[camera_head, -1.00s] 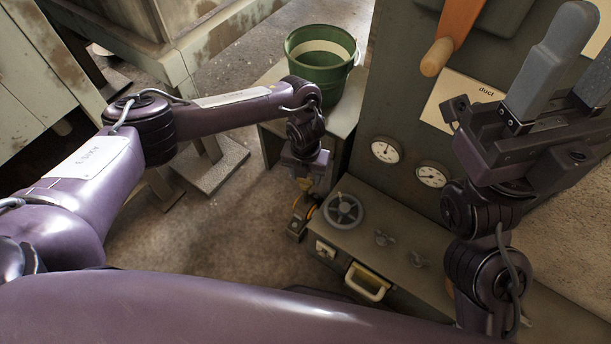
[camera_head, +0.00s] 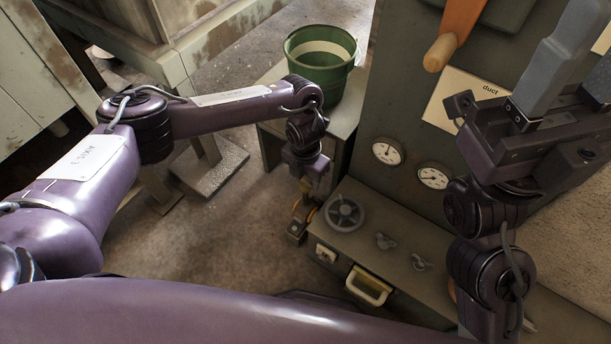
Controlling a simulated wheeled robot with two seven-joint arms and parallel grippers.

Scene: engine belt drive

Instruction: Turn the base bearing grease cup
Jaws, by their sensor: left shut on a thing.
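My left gripper (camera_head: 304,195) points down at the left end of the grey-green machine base. It is shut on a small part at the base bearing (camera_head: 296,231), which I take to be the grease cup. The cup is mostly hidden by the gripper and is too small to make out clearly. A yellow-orange ring (camera_head: 311,214) shows just beside the fingertips. My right gripper (camera_head: 578,75) is raised at the upper right, in front of the panel. Its two grey fingers stand apart with nothing between them.
A dark handwheel (camera_head: 344,213) and two small wing-shaped knobs (camera_head: 386,241) sit on the base top. A pale handle (camera_head: 368,287) is on its front. Two gauges (camera_head: 387,151), a "duct" label (camera_head: 466,100) and an orange lever (camera_head: 455,32) are on the panel. A green bucket (camera_head: 320,84) stands behind.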

